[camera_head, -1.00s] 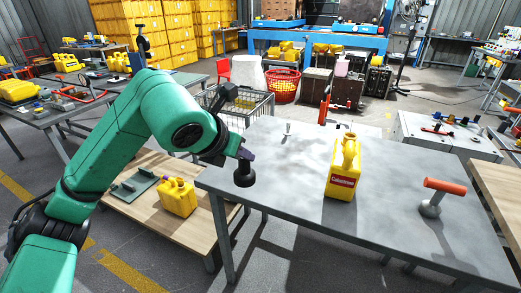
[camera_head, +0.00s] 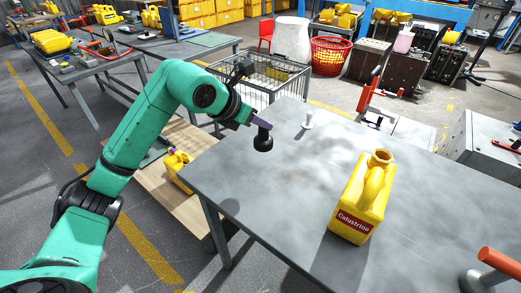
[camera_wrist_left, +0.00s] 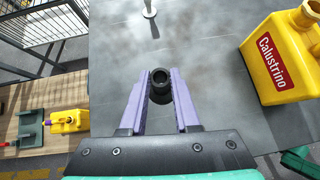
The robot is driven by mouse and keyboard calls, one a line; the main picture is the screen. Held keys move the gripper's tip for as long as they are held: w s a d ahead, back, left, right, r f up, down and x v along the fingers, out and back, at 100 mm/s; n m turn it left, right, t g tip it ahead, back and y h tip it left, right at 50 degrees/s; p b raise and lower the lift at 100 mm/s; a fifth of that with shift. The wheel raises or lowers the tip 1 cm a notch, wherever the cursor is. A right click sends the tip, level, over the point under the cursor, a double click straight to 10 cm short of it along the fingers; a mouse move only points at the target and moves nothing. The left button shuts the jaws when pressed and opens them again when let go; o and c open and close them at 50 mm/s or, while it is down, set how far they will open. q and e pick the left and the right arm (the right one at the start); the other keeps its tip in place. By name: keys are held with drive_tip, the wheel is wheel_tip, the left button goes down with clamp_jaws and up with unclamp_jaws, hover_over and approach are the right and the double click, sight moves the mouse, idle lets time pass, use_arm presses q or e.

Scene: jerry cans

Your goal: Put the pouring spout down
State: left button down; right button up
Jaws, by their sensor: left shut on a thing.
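The black pouring spout (camera_head: 263,141) is at the tips of my left gripper (camera_head: 256,122), over the left part of the grey table (camera_head: 310,165). My left gripper is shut on it. In the left wrist view the spout (camera_wrist_left: 160,78) shows between the two purple fingers, its round opening facing the camera. I cannot tell whether its base touches the tabletop. The yellow jerry can (camera_head: 362,205), labelled Calustrino, stands upright on the table to the right, apart from the spout. It also shows in the left wrist view (camera_wrist_left: 283,60). My right gripper is out of view.
A small white piece (camera_head: 308,119) stands on the table behind the spout. An orange-handled tool (camera_head: 497,265) is at the lower right. A wire cart (camera_head: 262,78) stands behind the table. A low wooden table (camera_head: 160,192) with another yellow can (camera_head: 178,168) is at the left.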

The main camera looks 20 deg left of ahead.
sight(256, 147)
use_arm(q)
wheel_tip(256, 147, down, 9)
drive_tip(key=shift+d+p, duration=0.1)
drive_tip(key=shift+p, duration=0.3)
drive_tip(key=shift+w+f, duration=0.1)
drive_tip(key=shift+f, duration=0.3)
drive_tip(key=c, duration=0.6)
unclamp_jaws()
drive_tip(key=shift+r, duration=0.1)
drive_tip(key=shift+c, duration=0.2)
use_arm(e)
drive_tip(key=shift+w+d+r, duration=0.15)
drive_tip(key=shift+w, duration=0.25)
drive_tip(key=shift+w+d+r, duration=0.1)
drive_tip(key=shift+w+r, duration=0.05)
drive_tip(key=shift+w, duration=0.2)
use_arm(q)
drive_tip(key=shift+r, duration=0.25)
drive_tip(key=b+v, duration=0.2)
drive_tip(key=v, duration=0.9)
drive_tip(key=shift+s+r+b, duration=0.25)
drive_tip(key=shift+b, duration=0.15)
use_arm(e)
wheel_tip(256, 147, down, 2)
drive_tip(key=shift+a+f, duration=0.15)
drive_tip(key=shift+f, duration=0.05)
